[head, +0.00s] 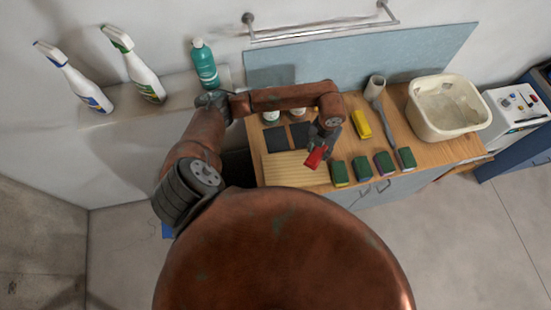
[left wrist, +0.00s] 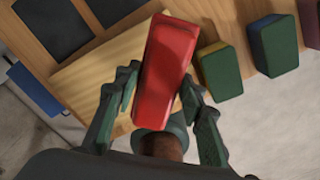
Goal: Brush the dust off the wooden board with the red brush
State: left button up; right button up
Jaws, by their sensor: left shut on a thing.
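The red brush (head: 315,157) is in my left gripper (head: 322,143), over the right end of the wooden board. In the left wrist view my left gripper (left wrist: 160,100) is shut on the brush (left wrist: 168,70), one finger on each side of it. The pale wooden board (head: 285,170) lies on the counter at its front left edge. It also shows in the left wrist view (left wrist: 90,82), partly hidden by the brush and a finger. I cannot tell whether the brush touches the board, and no dust can be made out. My right gripper is not in view.
Several green sponges (head: 363,168) stand right of the board on the wooden counter (head: 430,152). Two dark squares (head: 276,139) lie behind the board. A yellow block (head: 361,124), a beige basin (head: 447,108) and a grey long-handled tool (head: 391,126) are farther right. Spray bottles (head: 145,75) stand left.

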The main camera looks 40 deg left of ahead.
pick_arm(q)
jog(key=shift+r+p, duration=0.55)
jog(key=shift+r, duration=0.9)
